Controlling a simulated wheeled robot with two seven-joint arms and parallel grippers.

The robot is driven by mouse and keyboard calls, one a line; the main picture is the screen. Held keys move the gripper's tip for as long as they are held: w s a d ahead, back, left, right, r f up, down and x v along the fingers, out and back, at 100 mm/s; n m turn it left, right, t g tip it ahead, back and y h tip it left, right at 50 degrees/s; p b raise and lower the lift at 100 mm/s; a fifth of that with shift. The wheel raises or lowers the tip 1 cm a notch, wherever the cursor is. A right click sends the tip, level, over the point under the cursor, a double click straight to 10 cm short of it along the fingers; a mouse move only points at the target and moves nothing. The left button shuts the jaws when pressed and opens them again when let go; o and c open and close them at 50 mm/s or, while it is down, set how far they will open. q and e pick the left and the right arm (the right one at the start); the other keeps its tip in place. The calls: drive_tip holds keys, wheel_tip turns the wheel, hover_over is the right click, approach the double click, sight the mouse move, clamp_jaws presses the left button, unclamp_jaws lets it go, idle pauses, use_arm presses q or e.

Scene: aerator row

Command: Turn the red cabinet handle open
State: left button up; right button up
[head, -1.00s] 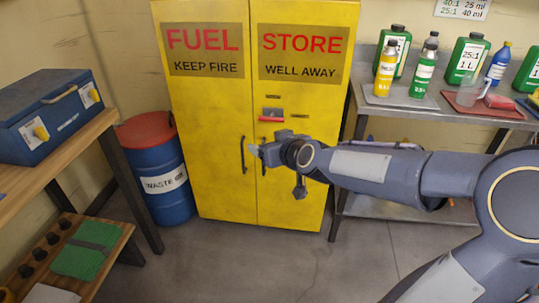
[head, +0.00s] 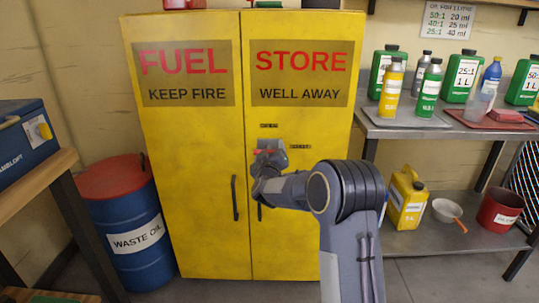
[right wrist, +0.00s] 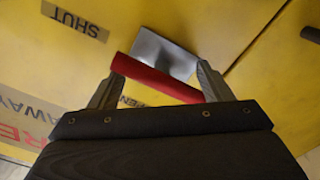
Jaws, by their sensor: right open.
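The yellow fuel cabinet (head: 190,190) has its two doors shut. Its red handle (right wrist: 155,78) is a bar on a grey plate (right wrist: 163,52) on the right door. In the right wrist view the bar slants across the gap between my right fingertips. My right gripper (right wrist: 160,80) is open and close to the handle; I cannot tell whether a finger touches it. In the head view my right gripper (head: 268,160) partly covers the handle. A SHUT label (right wrist: 75,22) shows, and a partly hidden OPEN label (right wrist: 130,101). My left gripper is not in view.
A wooden bench (head: 40,180) with a blue box is at far left. A metal shelf (head: 400,130) with bottles stands at right. Black pull handles (head: 235,198) are below the red handle.

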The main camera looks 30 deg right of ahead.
drive_tip(key=shift+w+d, duration=0.2)
drive_tip(key=shift+w, duration=0.1)
